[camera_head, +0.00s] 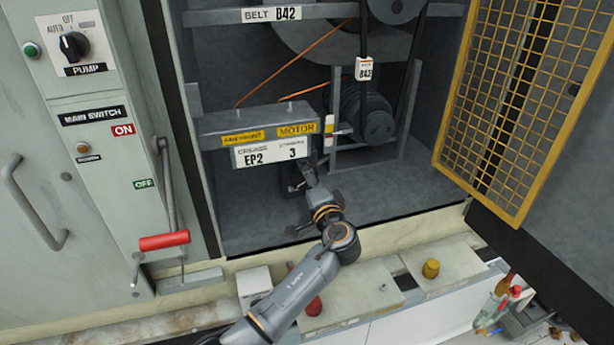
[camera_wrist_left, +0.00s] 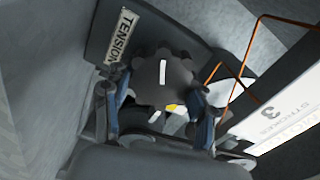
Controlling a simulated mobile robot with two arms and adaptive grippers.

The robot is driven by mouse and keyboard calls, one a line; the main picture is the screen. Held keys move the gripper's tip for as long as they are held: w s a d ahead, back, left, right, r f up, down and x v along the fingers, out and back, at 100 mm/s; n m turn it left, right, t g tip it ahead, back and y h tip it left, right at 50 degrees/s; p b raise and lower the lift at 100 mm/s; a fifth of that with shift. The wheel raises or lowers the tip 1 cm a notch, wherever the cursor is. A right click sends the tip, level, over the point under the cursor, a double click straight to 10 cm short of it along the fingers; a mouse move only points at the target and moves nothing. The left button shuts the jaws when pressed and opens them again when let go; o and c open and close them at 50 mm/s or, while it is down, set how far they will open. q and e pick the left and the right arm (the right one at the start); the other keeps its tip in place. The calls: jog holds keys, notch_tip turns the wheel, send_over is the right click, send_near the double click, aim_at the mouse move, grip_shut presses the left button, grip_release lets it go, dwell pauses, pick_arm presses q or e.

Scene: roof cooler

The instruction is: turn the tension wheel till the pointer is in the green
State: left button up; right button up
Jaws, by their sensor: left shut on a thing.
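The tension wheel (camera_wrist_left: 165,75) is a dark, lobed knob with a white mark. It shows in the left wrist view next to a plate labelled TENSION (camera_wrist_left: 118,48). My left gripper (camera_wrist_left: 158,112) has its two fingers on either side of the wheel and is shut on it. In the head view my left gripper (camera_head: 303,180) is inside the cabinet, below the EP2 grease label; the wheel is hidden there. A small upright strip (camera_head: 328,130), white with coloured parts, stands beside the MOTOR label and may be the scale. I cannot make out the pointer or a green zone.
A grey bracket (camera_head: 255,118) with orange grease lines overhangs my gripper. The motor (camera_head: 367,115) and belt stand behind it. A yellow mesh door (camera_head: 520,90) is open at the right. The red-handled main switch lever (camera_head: 165,240) is at the left. A yellow knob (camera_head: 431,268) stands on the front ledge.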

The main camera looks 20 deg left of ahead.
dwell(0.3)
pick_arm(q)
jog(key=o, duration=1.2)
jog(key=shift+c, duration=0.2)
jog(key=v, duration=1.2)
